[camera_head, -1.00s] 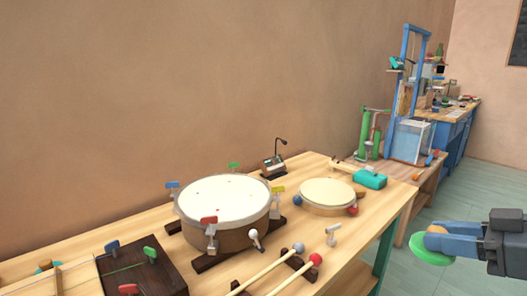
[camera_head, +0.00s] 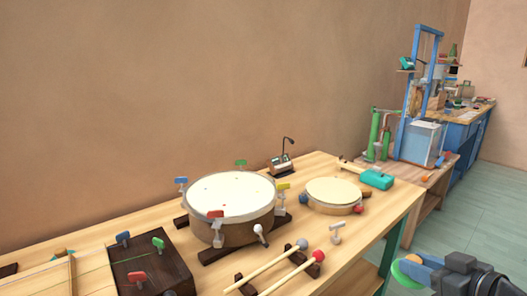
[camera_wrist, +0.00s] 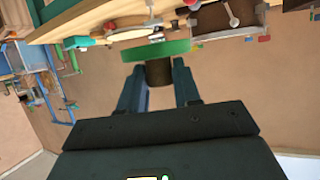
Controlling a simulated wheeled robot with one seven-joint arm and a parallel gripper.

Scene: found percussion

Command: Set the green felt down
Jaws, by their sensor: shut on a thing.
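The green felt (camera_head: 408,272) is a round green disc with an orange-brown knob, held out at the lower right of the head view. My gripper (camera_head: 422,264) is shut on it, in the air beyond the right end of the wooden table. In the wrist view the green felt (camera_wrist: 156,50) shows edge-on with its dark brown grip part (camera_wrist: 159,73) between the two blue fingers of my gripper (camera_wrist: 159,82). Nothing appears to touch the disc from below, though its underside is partly hidden.
The wooden table (camera_head: 390,215) carries a large drum (camera_head: 230,197), a small drum (camera_head: 333,192), two mallets (camera_head: 290,270), a teal-headed mallet (camera_head: 376,179) and a dark wooden box (camera_head: 150,272). A lower bench with a blue frame (camera_head: 407,95) stands behind. Green floor is open at the right.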

